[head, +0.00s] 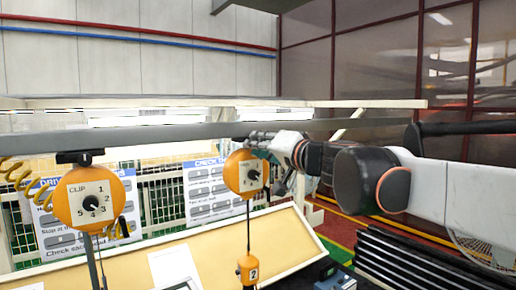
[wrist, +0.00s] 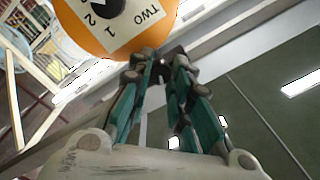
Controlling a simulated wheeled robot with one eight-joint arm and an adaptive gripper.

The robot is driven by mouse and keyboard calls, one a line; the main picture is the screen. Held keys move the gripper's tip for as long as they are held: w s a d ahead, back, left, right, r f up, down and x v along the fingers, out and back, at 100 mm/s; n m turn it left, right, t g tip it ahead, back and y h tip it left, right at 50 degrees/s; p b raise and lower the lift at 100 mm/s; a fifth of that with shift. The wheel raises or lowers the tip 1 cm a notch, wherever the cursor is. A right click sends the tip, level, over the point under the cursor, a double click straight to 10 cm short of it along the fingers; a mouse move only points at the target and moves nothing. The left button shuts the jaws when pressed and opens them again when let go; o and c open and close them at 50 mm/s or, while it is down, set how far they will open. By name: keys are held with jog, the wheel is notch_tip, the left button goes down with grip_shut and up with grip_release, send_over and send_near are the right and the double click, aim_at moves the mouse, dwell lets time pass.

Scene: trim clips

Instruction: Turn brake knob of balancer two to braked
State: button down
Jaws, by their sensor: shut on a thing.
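Balancer two (head: 238,178) is a round orange unit hanging from the grey rail, with a white dial plate and black pointer on its face. In the wrist view the green-sided fingers (wrist: 160,62) are closed around a small dark part, the brake knob (wrist: 162,70), beside the orange body. The fingers mostly hide the knob, so its setting cannot be told.
Another orange balancer (head: 72,212) with a "CLIP" dial hangs at the left, beside a yellow coiled hose (head: 22,180). The grey rail (head: 190,132) runs above both. An orange piece marked 2 (head: 245,262) hangs below balancer two, over a tan board (head: 290,240).

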jog(key=m+b, duration=0.2)
jog(key=m, duration=1.2)
jog(key=shift+m, duration=0.4)
jog(key=c, duration=1.4)
grip_release()
jog(key=shift+c, duration=0.2)
jog(key=shift+s, duration=0.1)
jog(key=v, duration=1.2)
jog(key=shift+a+f, duration=0.1)
jog(key=shift+a, duration=0.1)
